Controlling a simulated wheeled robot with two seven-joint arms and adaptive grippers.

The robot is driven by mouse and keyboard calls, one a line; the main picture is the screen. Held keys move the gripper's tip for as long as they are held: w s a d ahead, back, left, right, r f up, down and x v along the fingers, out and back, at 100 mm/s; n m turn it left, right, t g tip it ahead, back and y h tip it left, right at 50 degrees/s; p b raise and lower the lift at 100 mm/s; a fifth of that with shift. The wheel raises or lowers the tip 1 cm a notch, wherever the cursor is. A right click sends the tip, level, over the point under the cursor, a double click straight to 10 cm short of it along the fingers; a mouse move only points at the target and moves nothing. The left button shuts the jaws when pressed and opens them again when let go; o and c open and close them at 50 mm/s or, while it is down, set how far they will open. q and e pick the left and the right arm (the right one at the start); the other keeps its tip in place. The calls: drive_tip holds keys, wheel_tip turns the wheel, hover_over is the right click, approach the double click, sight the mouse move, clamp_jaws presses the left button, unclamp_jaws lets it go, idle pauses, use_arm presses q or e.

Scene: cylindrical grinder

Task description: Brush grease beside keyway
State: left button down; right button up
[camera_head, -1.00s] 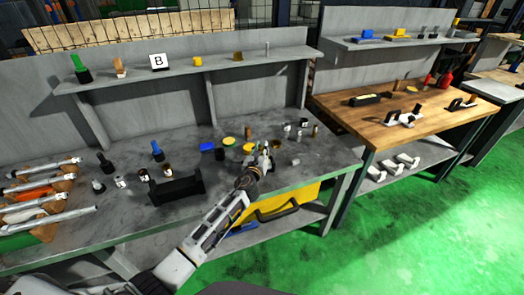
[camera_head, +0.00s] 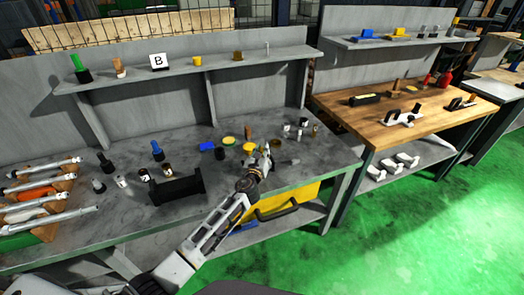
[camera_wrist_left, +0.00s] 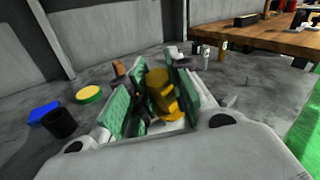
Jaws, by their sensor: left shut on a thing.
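My left gripper (camera_head: 263,160) is low over the middle right of the grey bench. In the left wrist view its green-padded fingers (camera_wrist_left: 158,102) are shut on a yellow-brown thing (camera_wrist_left: 160,92), partly hidden by the pads; I cannot tell if it is a brush handle or a grease pot. A yellow thing (camera_head: 249,148) shows beside the gripper in the head view. A flat yellow disc with a green rim (camera_wrist_left: 89,94) lies to the left. Silver shafts (camera_head: 42,189) lie on a rack at the far left; no keyway can be made out. My right gripper is not in view.
A blue block (camera_head: 206,146) and a black cylinder (camera_head: 219,153) stand left of the gripper. A black cradle (camera_head: 177,188) is nearer the front edge. Several small parts (camera_head: 303,122) stand behind right. A shelf (camera_head: 190,66) runs above the bench.

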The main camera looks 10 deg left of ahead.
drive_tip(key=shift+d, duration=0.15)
use_arm(q)
drive_tip(key=shift+w+a, duration=0.1)
drive_tip(key=shift+w, duration=0.15)
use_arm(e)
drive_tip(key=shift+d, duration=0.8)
use_arm(q)
drive_tip(key=shift+w+a, duration=0.1)
drive_tip(key=shift+w, duration=0.05)
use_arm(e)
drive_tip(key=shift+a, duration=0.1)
use_arm(q)
drive_tip(key=shift+w+a, duration=0.1)
drive_tip(key=shift+w, duration=0.05)
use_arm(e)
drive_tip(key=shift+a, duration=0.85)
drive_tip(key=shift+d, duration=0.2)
